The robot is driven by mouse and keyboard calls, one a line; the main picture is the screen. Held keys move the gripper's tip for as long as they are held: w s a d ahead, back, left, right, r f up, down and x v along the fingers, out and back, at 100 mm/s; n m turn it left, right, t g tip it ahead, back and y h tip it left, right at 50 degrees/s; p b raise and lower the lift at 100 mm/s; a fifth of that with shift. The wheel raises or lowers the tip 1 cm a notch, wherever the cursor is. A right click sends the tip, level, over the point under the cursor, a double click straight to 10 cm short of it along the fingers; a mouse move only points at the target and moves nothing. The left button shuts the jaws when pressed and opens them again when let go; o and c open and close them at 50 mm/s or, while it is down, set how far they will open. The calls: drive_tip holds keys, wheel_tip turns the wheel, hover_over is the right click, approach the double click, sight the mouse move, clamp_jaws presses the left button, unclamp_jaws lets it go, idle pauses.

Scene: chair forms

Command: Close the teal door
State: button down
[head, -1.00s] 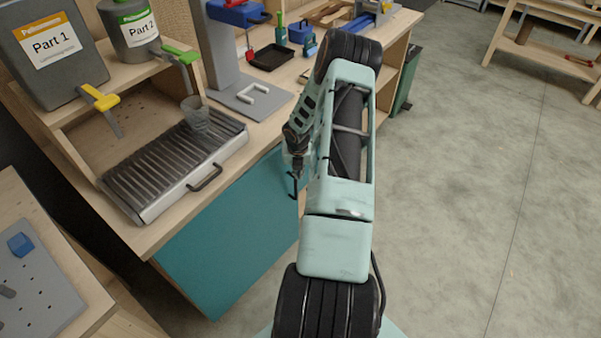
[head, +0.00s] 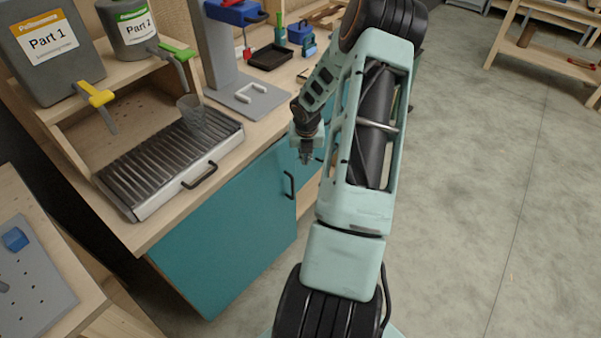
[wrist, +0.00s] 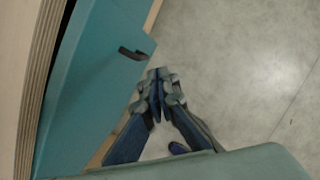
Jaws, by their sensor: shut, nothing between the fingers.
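The teal door (head: 225,240) is on the front of the wooden bench, below the countertop. In the head view it looks nearly in line with the bench front. In the wrist view the door (wrist: 95,75) fills the left side, with a dark strip between it and the plywood edge; I cannot tell if it is fully shut. Its black handle (head: 289,185) also shows in the wrist view (wrist: 132,54). My gripper (head: 306,158) is shut and empty, just right of and above the handle in the head view. In the wrist view my gripper (wrist: 157,112) is apart from the handle.
A ribbed tray (head: 170,165) with a clear cup (head: 190,112) stands on the countertop, under two dispensers. A pegboard table (head: 30,285) is at the lower left. The grey floor (head: 470,200) to the right is open.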

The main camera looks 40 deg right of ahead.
drive_tip(key=s+d+f+n+t+h+b, duration=0.1)
drive_tip(key=s+d+f+n+t+b, duration=0.25)
drive_tip(key=b, duration=0.75)
drive_tip(key=s+a+f+n+t+y+b, duration=0.25)
drive_tip(key=s+a+n+b, duration=0.2)
drive_tip(key=b, duration=0.65)
drive_tip(key=w+r+b+x, duration=0.1)
drive_tip(key=w+b+x, duration=0.1)
drive_tip(key=x, duration=1)
drive_tip(key=shift+a+r+m+t, duration=0.3)
drive_tip(key=shift+a+m, duration=0.05)
drive_tip(key=shift+m, duration=0.05)
drive_tip(key=shift+w, duration=0.2)
